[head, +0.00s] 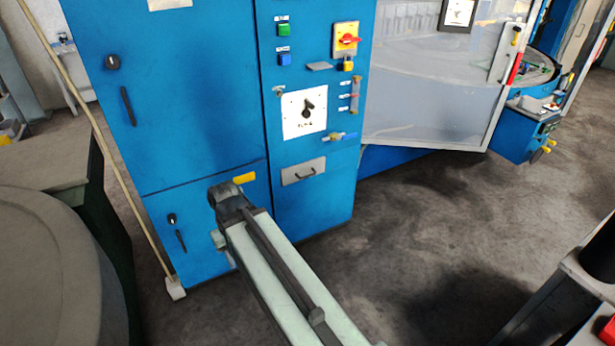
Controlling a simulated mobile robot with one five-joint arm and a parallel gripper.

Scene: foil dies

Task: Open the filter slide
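My arm reaches up from the bottom of the head view to a dark joint left of and slightly below this plate. Pale parts show below that joint, partly hidden by the arm. I cannot make out my gripper's fingers, and nothing of mine visibly touches the handle.
A grey guard door (430,95) stands right. Floor (430,235) is open in front.

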